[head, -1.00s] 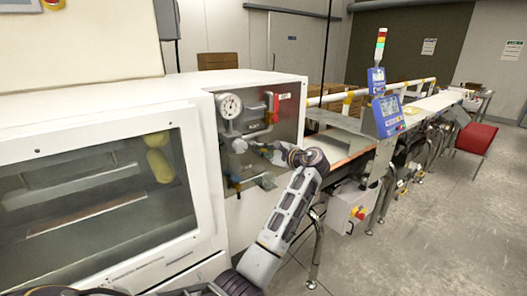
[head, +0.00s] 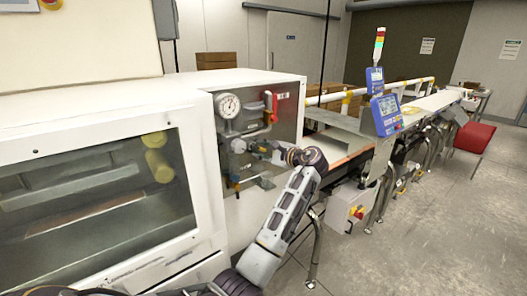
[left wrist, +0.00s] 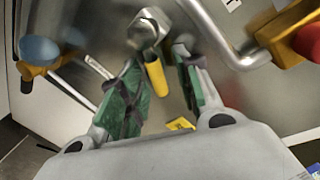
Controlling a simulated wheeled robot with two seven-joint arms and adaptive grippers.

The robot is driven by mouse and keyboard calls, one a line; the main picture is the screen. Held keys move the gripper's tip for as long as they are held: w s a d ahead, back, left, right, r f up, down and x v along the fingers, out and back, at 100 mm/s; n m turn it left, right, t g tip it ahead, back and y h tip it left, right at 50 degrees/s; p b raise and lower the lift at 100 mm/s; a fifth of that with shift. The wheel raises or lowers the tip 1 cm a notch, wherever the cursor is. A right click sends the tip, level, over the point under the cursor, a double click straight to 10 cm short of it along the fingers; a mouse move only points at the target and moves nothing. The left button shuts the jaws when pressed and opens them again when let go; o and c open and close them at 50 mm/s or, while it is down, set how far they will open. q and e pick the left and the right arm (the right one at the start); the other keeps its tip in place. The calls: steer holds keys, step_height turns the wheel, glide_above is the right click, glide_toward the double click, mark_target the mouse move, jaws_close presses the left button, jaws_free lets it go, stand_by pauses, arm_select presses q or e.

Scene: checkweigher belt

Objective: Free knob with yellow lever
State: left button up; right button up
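The yellow lever (left wrist: 155,76) hangs from a silver hex fitting (left wrist: 147,30) on the metal panel, in the left wrist view. My left gripper (left wrist: 160,60) is open, with its green-padded fingers on either side of the lever. I cannot tell whether either finger touches it. In the head view my left gripper (head: 266,149) reaches the recessed panel from the right, below the round gauge (head: 229,105), and partly covers the fittings there. My right gripper is not in view.
A red handle (head: 271,107) is on the panel's upper right. A blue knob (left wrist: 40,50) and a red knob (left wrist: 309,41) flank the gripper in the left wrist view. The white machine housing (head: 208,150) borders the panel; the conveyor stands to the right.

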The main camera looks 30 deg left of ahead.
arm_select(q)
steer(key=v, duration=1.2)
stand_by(0.6)
